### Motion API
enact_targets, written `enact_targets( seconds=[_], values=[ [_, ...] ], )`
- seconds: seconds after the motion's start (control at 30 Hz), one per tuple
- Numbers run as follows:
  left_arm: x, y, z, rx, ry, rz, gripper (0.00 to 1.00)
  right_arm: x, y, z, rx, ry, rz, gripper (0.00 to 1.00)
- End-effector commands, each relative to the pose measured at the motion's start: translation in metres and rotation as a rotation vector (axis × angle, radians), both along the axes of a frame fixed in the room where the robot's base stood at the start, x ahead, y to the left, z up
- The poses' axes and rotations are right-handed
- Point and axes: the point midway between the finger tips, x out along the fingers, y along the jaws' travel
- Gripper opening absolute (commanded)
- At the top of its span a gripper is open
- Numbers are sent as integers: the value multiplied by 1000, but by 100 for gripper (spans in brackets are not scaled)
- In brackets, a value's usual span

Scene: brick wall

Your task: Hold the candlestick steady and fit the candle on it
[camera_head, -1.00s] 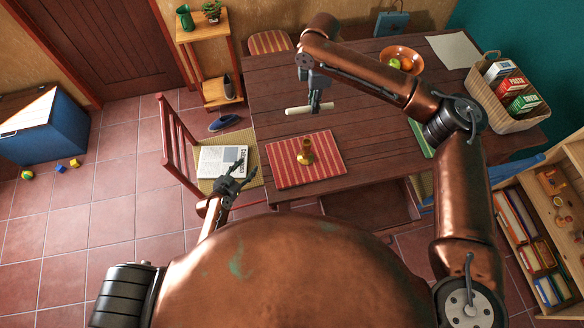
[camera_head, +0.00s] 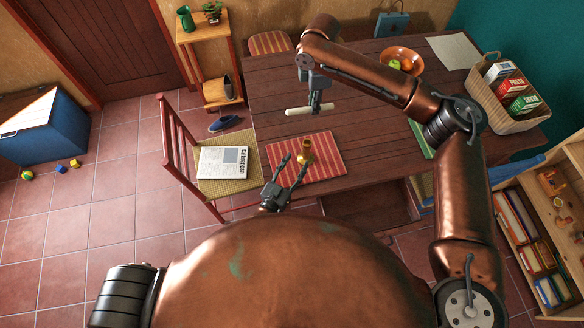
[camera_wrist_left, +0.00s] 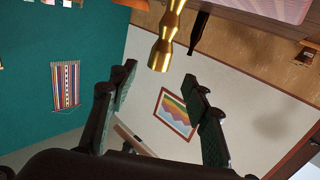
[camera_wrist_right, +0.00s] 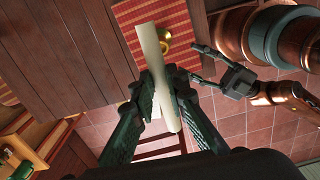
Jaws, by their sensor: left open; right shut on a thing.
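A brass candlestick (camera_head: 305,153) stands upright on a red striped placemat (camera_head: 325,167) near the table's front edge. It also shows at the top of the left wrist view (camera_wrist_left: 167,40) and partly behind the candle in the right wrist view (camera_wrist_right: 165,38). My left gripper (camera_head: 293,169) is open just in front and left of the candlestick, its fingers pointing toward it and not closed on it. My right gripper (camera_head: 312,107) is shut on a cream candle (camera_head: 298,111), held roughly level above the table behind the candlestick. The candle (camera_wrist_right: 152,60) crosses between the right fingers.
A chair with a newspaper (camera_head: 222,162) stands left of the table. A fruit bowl (camera_head: 402,60) and a basket of boxes (camera_head: 505,95) are at the back right. The wooden table (camera_head: 365,135) is clear right of the placemat.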

Motion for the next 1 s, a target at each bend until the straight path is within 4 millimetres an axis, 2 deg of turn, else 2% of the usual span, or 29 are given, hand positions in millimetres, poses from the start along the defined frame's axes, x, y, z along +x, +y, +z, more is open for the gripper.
enact_targets(
  seconds=[0.3, 0.5, 0.7, 1.0],
  values=[
    [56, -24, 1, 1, -1, -1, 44, 0, 0, 0, 0, 0, 0, 0],
    [80, -34, 1, 1, 0, -1, 44, 0, 0, 0, 0, 0, 0, 0],
    [90, -38, 0, 1, 1, -1, 44, 0, 0, 0, 0, 0, 0, 0],
    [91, -38, 0, 1, 1, 0, 42, 0, 0, 0, 0, 0, 0, 0]
  ],
)
